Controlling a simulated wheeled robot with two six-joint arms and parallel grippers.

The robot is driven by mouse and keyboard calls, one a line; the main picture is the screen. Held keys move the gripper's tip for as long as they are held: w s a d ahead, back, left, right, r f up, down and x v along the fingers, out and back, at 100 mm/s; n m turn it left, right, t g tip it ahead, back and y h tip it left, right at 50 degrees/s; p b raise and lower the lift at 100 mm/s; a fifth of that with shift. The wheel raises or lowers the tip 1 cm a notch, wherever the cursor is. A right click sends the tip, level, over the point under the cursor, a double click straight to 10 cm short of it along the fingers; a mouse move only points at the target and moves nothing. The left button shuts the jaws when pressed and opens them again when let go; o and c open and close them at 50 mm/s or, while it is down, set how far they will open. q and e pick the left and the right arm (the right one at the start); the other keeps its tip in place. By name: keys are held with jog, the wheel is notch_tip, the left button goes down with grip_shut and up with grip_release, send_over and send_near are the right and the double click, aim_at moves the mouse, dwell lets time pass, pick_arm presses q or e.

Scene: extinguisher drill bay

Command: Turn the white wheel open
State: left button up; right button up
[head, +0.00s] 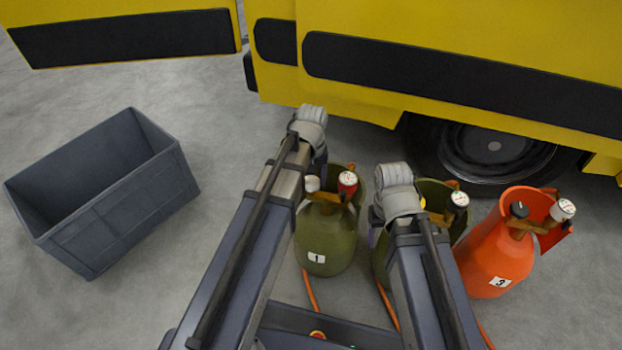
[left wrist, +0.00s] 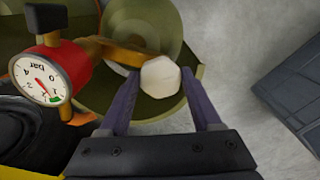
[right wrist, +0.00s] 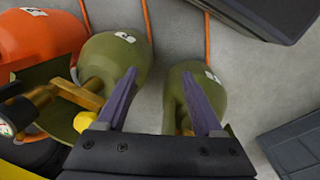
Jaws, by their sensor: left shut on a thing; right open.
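The white wheel (head: 312,184) is on the valve of the green cylinder marked 1 (head: 325,240), beside a red-rimmed gauge (head: 347,182). In the left wrist view the white wheel (left wrist: 160,80) is a faceted pale knob at the end of a brass stem. My left gripper (left wrist: 160,82) has one finger on each side of it and is shut on it. My right gripper (right wrist: 160,75) is open and empty above the second green cylinder (right wrist: 118,58).
An orange cylinder marked 3 (head: 490,262) stands at the right. A grey open crate (head: 120,215) stands on the floor at the left, with clear floor between. A yellow vehicle (head: 350,95) with a black wheel (head: 495,150) lies behind the cylinders. Orange hoses run along the floor.

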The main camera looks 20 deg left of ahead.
aim_at(313, 182)
pick_arm(q)
jog(key=n, duration=0.4)
jog(key=shift+d, duration=0.1)
jog(key=n, duration=0.4)
jog(key=shift+w+n, duration=0.15)
jog(key=shift+n, duration=0.45)
jog(key=o, duration=1.4)
notch_tip(313, 182, up, 8)
jog(key=p, duration=0.8)
